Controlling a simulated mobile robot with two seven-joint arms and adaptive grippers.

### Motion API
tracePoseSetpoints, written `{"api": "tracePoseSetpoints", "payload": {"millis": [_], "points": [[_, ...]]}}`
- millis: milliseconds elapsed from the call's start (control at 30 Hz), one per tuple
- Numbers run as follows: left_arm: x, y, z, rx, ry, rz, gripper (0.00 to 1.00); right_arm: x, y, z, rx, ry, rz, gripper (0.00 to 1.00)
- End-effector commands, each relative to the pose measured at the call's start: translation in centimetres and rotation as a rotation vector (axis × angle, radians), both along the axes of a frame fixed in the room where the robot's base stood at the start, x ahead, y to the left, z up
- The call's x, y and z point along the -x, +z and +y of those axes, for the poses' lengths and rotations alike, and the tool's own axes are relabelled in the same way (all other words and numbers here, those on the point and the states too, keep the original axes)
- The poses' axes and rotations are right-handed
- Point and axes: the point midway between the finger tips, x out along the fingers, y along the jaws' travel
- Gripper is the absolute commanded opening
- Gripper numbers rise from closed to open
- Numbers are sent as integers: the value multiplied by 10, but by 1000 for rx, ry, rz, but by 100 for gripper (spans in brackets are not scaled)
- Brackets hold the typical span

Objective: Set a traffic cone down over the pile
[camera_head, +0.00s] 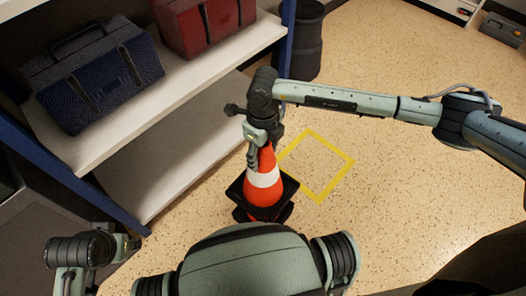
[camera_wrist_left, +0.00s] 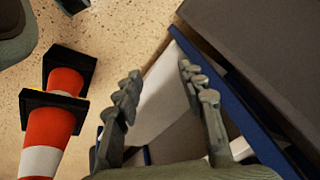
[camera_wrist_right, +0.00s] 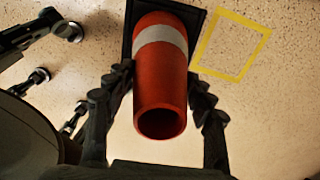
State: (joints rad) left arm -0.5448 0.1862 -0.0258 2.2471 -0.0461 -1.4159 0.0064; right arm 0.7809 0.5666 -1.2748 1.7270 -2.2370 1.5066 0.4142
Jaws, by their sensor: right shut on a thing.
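An orange traffic cone (camera_head: 263,178) with a white band and black square base is held by my right gripper (camera_head: 255,158), which is shut on its upper part. The right wrist view shows the cone (camera_wrist_right: 160,88) between both fingers, with its open top towards the camera. The held cone (camera_wrist_left: 40,160) is above the pile (camera_wrist_left: 68,80), whose orange side and black base show below the held cone's base. A gap separates the two bases in the left wrist view. Whether the cones touch inside is hidden. My left gripper (camera_wrist_left: 157,80) is open and empty, left of the pile.
A shelf unit (camera_head: 115,165) with a blue bag (camera_head: 95,78) and a red bag (camera_head: 203,22) stands on the left. A yellow square outline (camera_head: 335,142) marks bare floor right of the pile. A dark bin (camera_head: 308,45) stands behind. Floor to the right is clear.

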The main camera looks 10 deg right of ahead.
Motion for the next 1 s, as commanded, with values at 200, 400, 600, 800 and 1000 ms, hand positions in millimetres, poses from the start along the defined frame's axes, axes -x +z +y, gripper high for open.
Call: {"api": "tracePoseSetpoints", "payload": {"millis": [200, 400, 600, 800, 1000], "points": [[4, 15, 1, -8, 2, -10, 40, -1, -9, 1, -2, 1, -2, 0], [9, 29, 1, -16, 5, -16, 40, -1, -17, 1, -2, 1, -2, 0], [-1, 35, -6, -3, -13, -67, 40, -1, -21, 1, -2, 1, -2, 0], [-12, 41, -15, 11, -31, -123, 40, -1, -27, 1, -1, 0, -2, 0], [-22, 48, -23, 27, -49, -179, 40, -1, -32, 1, -1, 0, -2, 0]]}}
